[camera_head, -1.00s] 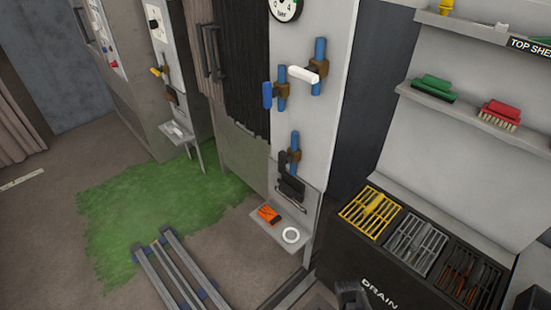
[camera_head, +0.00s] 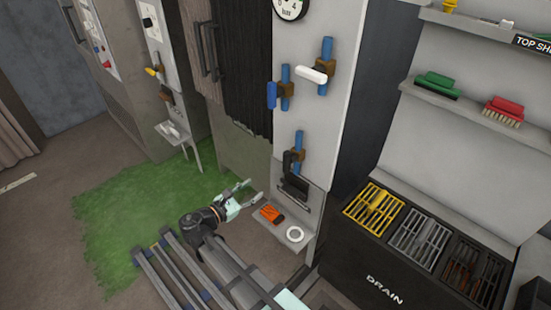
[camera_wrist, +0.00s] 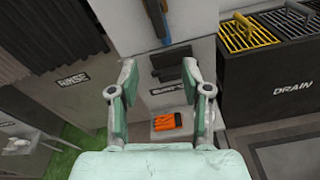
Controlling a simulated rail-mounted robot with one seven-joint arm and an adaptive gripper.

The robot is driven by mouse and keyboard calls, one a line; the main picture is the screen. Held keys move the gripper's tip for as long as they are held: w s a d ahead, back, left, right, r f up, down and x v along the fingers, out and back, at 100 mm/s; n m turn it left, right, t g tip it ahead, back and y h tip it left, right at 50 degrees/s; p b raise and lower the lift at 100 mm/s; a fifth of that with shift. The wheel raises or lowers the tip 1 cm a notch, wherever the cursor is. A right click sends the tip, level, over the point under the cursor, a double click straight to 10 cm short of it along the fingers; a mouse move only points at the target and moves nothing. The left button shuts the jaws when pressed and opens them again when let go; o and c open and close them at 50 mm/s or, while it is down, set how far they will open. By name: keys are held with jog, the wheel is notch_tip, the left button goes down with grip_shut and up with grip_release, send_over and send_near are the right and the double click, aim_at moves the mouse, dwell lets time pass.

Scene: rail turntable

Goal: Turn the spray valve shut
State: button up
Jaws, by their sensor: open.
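Several lever valves sit on blue pipes on the pale panel in the head view; which one is the spray valve I cannot tell. One has a white handle (camera_head: 312,75), level and across its pipe. One has a blue handle (camera_head: 271,95), upright beside its pipe. A lower one has a black handle (camera_head: 288,163), upright. My gripper (camera_head: 252,191) is open and empty, low and left of the panel, apart from all the valves. In the wrist view my gripper (camera_wrist: 160,72) frames the lower panel between its spread fingers.
A small shelf under the panel holds an orange object (camera_head: 270,213) and a white ring (camera_head: 295,234). The black drain unit (camera_head: 385,292) stands right. A second panel at left has a yellow-handled valve (camera_head: 153,71). A gauge (camera_head: 290,8) tops the main panel.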

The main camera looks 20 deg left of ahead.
aim_at(284, 161)
jog(key=w+d+n+p, duration=0.1)
jog(key=w+d, duration=0.1)
jog(key=w, duration=0.3)
jog(key=w+d+r+n+p, duration=0.1)
jog(key=w+d, duration=0.1)
jog(key=w, duration=0.4)
jog(key=w+d+r+t+p, duration=0.1)
jog(key=w+d, duration=0.1)
jog(key=w, duration=0.3)
jog(key=shift+w+d+n+h+p, duration=0.15)
jog(key=shift+n+h+p, duration=0.15)
jog(key=shift+n+p, duration=0.1)
grip_shut()
